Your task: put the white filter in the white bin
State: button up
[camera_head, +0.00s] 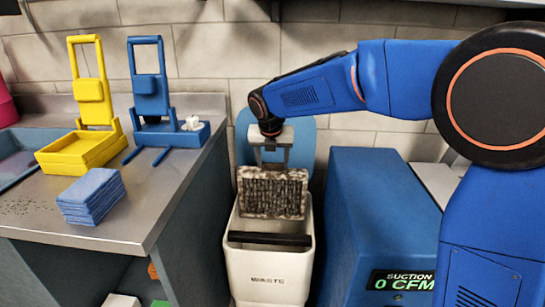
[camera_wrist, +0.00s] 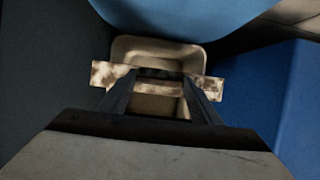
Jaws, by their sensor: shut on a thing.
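The white filter (camera_head: 272,194) is a framed panel with dark, dirty pleats and brown stains. My gripper (camera_head: 272,162) is shut on its upper edge, and the filter hangs upright below it. The white bin (camera_head: 268,274), marked WASTE, stands on the floor with its blue lid (camera_head: 309,140) raised behind. The filter hangs over the bin's opening; its lower edge looks near rim height, and I cannot tell if it is inside. In the wrist view my gripper (camera_wrist: 160,88) holds the filter (camera_wrist: 104,74) across the bin's mouth (camera_wrist: 158,47), its ends reaching past the bin's sides.
A blue suction unit (camera_head: 378,215) reading 0 CFM stands close on the bin's right.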

aim_at(272, 215)
jog(key=shift+f, duration=12)
jog(key=o, duration=1.7)
jog(key=shift+w+r+v, duration=0.1)
jog(key=shift+w+v, duration=0.2)
jog(key=shift+v, duration=3.35)
jog(key=shift+w+r+v, duration=0.1)
jog(key=shift+w+v, duration=0.15)
jog(key=shift+v, duration=3.45)
jog(key=shift+w+r+v, duration=0.15)
jog(key=shift+w+v, duration=0.15)
jog(key=shift+v, duration=3.35)
jog(key=shift+s, duration=0.1)
